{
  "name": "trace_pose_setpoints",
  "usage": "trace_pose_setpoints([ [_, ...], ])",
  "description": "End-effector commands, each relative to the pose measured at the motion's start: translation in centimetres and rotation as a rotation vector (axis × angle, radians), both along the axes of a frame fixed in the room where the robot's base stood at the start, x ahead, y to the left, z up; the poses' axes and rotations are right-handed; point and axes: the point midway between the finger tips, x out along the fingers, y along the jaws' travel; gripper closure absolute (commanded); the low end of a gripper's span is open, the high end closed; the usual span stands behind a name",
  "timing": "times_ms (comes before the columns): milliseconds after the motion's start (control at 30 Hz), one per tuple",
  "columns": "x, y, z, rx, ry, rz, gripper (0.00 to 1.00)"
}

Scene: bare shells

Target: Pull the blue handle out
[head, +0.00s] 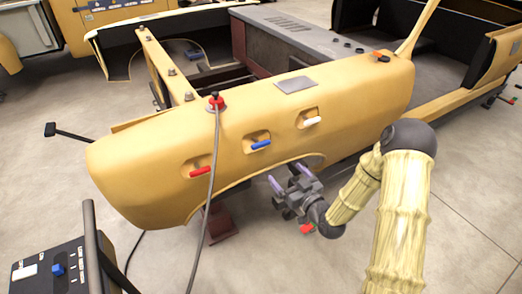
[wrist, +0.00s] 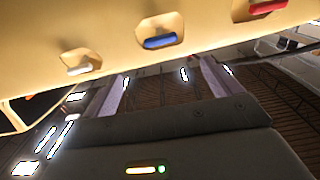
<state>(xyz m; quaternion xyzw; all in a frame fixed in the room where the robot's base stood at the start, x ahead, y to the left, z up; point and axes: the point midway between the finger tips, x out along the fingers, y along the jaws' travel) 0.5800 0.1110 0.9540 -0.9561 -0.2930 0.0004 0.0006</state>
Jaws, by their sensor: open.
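The blue handle (head: 261,144) sits in a recess on the side of the yellow shell (head: 150,165), between the red handle (head: 200,171) and the white handle (head: 312,121). The wrist view also shows the blue handle (wrist: 160,41) near the top centre, with the white handle (wrist: 79,69) to its left and the red handle (wrist: 268,7) to its right. My gripper (head: 288,176) is open, its two fingers apart and nothing between them. It is below and to the right of the blue handle in the head view, not touching it.
A grey cable (head: 207,190) hangs from a red fitting (head: 216,102) across the shell, left of the blue handle. A control box (head: 58,268) stands at the lower left. Other shells stand behind.

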Motion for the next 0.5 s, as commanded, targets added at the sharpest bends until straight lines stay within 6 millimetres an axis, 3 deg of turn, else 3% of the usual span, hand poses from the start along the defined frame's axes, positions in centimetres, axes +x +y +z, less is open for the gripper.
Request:
trace_pose_setpoints([
  [333,0.2,0.0,0.2,0.0,-0.001,-0.001,0.1],
  [500,1.3,0.8,0.3,0.0,-0.004,0.0,0.1],
])
